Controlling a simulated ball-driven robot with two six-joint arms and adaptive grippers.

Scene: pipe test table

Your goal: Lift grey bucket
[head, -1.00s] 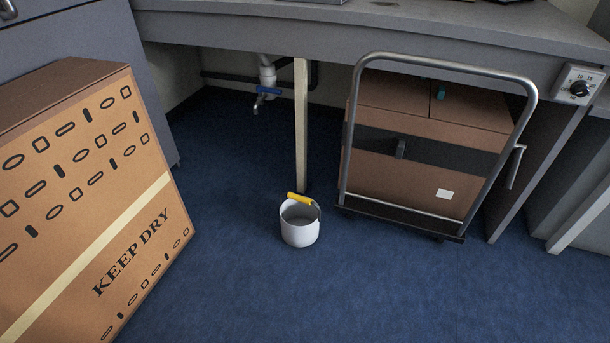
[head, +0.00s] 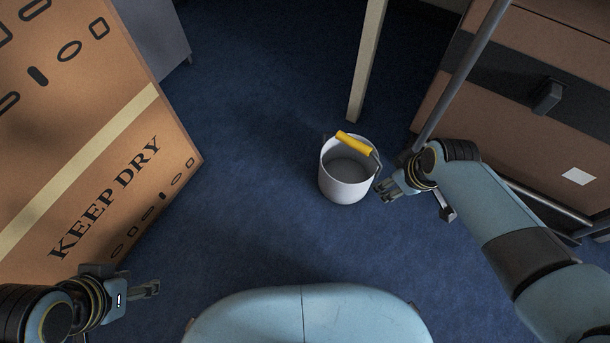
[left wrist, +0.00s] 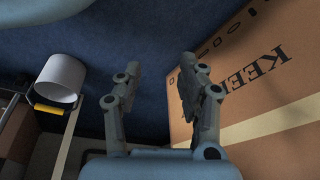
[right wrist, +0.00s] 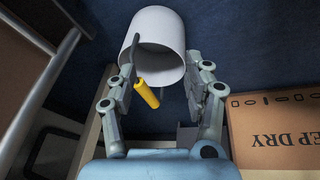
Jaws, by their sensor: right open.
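The light grey bucket (head: 347,178) stands upright on the blue floor, with its yellow handle grip (head: 353,143) lying across the far side of the rim. My right gripper (head: 384,190) is just right of the bucket, open and empty. In the right wrist view the bucket (right wrist: 160,45) and yellow grip (right wrist: 146,94) appear ahead of and between the open fingers (right wrist: 163,80). My left gripper (head: 150,287) is at the lower left, near the large carton, with its fingers apart and empty. The left wrist view also shows the bucket (left wrist: 62,77), away from the open fingers (left wrist: 158,85).
A large carton (head: 90,150) marked KEEP DRY stands at the left. A trolley with a metal frame (head: 468,65) carries brown boxes (head: 535,90) at the right, close to my right arm. A pale table leg (head: 366,65) stands behind the bucket. Floor left of the bucket is clear.

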